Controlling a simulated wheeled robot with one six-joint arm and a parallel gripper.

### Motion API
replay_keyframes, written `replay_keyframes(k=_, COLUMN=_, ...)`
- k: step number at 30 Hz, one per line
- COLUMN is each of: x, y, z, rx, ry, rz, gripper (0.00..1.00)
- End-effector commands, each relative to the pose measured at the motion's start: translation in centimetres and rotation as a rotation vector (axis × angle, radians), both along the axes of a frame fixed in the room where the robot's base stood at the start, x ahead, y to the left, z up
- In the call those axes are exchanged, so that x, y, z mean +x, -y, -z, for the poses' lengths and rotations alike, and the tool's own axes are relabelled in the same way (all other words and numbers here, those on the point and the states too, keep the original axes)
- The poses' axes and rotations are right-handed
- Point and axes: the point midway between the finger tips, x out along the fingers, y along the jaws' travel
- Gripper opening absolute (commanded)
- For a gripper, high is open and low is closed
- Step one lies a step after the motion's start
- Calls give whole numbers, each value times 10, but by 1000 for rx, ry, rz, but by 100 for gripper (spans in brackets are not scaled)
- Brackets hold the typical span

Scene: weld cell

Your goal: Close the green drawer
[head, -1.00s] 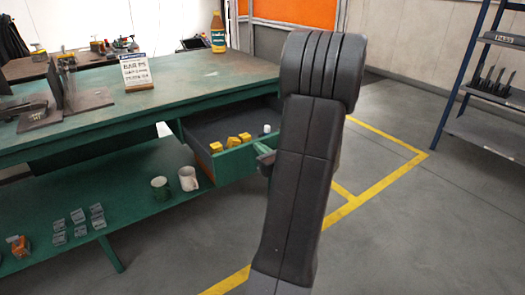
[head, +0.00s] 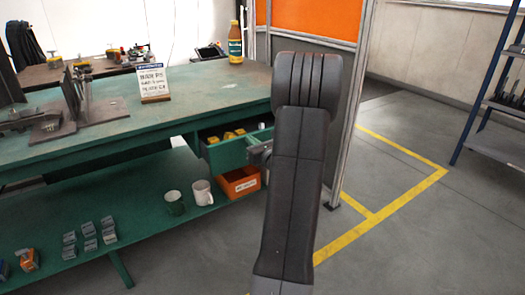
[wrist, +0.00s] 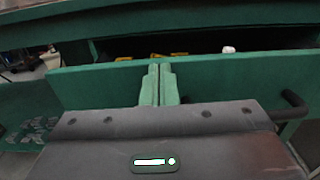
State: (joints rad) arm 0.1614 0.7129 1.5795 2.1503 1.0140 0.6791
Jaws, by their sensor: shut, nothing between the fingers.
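The green drawer (head: 230,155) sits under the top of the green workbench (head: 190,95). It is still partly open, with several yellow items (head: 228,135) showing inside. In the wrist view the drawer front (wrist: 225,80) spans the picture, with a dark handle (wrist: 292,108) at the right. My gripper (wrist: 159,70) is shut and empty, its fingertips at the upper part of the drawer front, left of the handle; they look to be touching it. In the head view my arm hides most of the gripper and the drawer's right part.
A sign (head: 152,83) and a bottle (head: 235,45) stand on the bench top. The floor to the right is clear up to a blue rack (head: 490,90).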

Motion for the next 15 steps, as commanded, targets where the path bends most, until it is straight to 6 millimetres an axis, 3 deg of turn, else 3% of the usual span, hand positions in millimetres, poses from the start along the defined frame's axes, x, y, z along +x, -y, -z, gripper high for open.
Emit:
replay_keyframes(k=6, x=45, y=-34, z=0, rx=1, ry=1, rz=-3, gripper=0)
replay_keyframes(k=15, x=86, y=-63, z=0, rx=0, ry=1, rz=-1, gripper=0)
